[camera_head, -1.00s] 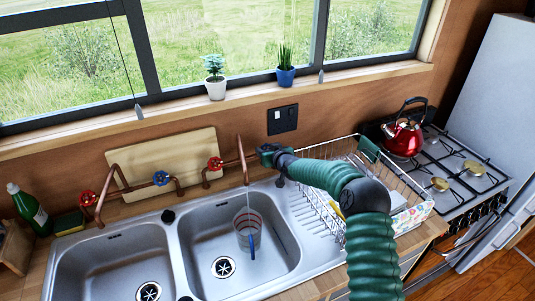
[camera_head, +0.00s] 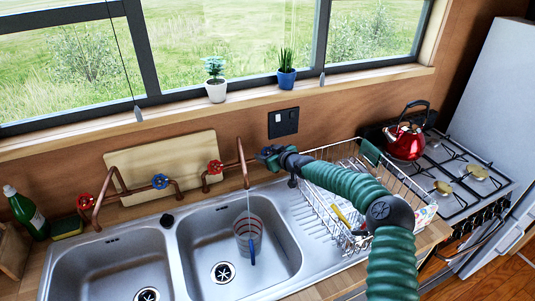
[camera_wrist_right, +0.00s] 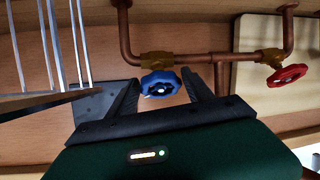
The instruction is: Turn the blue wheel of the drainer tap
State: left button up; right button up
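The blue wheel (camera_wrist_right: 160,84) of the right-hand copper tap shows between the two fingers of my right gripper (camera_wrist_right: 162,95) in the right wrist view. The fingers are open, one on each side of the wheel; I cannot tell whether they touch it. In the head view my right gripper (camera_head: 268,153) is beside the copper spout, at the right end of this tap, and hides the blue wheel. The tap's red wheel (camera_head: 215,167) also shows in the wrist view (camera_wrist_right: 287,75). My left gripper is not in view.
A second tap to the left has a red wheel (camera_head: 84,201) and a blue wheel (camera_head: 160,181). A cup (camera_head: 247,232) stands in the right sink basin. A wire dish rack (camera_head: 320,208) is under my right arm. A black socket (camera_head: 283,122) is on the wall above the gripper.

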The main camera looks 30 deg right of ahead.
pick_arm(q)
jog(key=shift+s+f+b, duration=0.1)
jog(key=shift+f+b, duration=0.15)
jog(key=shift+b, duration=0.05)
pick_arm(e)
jog(key=v, duration=1.6)
jog(key=shift+s, duration=0.35)
jog(key=shift+d, duration=0.1)
